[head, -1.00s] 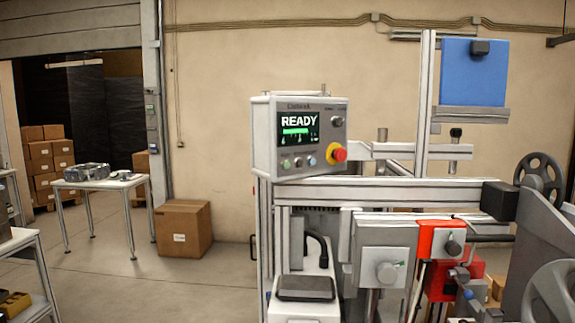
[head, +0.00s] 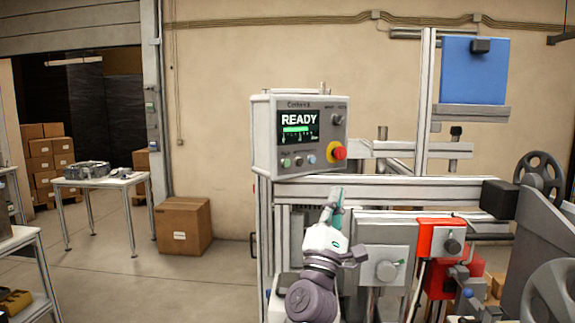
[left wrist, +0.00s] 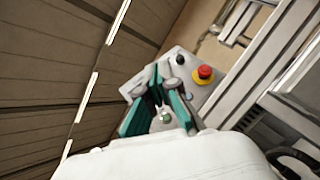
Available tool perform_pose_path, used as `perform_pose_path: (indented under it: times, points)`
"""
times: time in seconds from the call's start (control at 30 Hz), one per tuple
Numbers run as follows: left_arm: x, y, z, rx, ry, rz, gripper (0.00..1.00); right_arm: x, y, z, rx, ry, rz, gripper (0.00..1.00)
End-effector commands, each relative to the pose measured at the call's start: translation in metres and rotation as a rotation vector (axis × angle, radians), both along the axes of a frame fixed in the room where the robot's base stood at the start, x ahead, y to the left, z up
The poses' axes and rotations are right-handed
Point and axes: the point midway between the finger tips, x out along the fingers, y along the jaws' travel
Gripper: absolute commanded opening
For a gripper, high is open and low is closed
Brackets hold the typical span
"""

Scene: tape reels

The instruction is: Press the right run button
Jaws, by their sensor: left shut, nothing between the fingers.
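A grey control box (head: 262,135) with a screen reading READY stands on the machine frame. Its lower row has a green button (head: 285,163), a pale button (head: 298,161) and a blue button (head: 311,159); their labels are too small to read. My left gripper (head: 337,192) is shut and empty, pointing up below the box, apart from the buttons in the picture. In the left wrist view its teal fingers (left wrist: 160,72) overlap the panel; the green button (left wrist: 167,118) shows between them and the blue button (left wrist: 188,97) beside them. The pale button is hidden there. My right gripper is out of view.
A red emergency stop (head: 339,152) on a yellow ring sits right of the blue button, below a black knob (head: 337,119). A horizontal rail (head: 410,190) runs under the box. A carton (head: 183,226) and a white table (head: 100,182) stand at left.

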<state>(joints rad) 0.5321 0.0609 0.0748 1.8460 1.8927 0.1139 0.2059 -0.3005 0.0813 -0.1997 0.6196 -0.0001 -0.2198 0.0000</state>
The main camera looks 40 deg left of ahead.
Motion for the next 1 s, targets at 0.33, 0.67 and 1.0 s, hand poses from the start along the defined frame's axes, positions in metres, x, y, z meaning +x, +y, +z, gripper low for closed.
perform_pose_path:
  times: [0.33, 0.67, 1.0]
  points:
    - [0.043, 0.072, 0.032, -0.595, 0.008, -0.105, 0.0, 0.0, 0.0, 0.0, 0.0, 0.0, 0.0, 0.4]
    - [0.047, 0.076, 0.031, -0.639, 0.018, -0.117, 0.0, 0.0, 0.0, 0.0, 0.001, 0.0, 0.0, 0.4]
    - [0.053, 0.093, 0.03, -0.636, 0.017, -0.114, 0.0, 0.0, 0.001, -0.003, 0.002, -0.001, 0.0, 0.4]
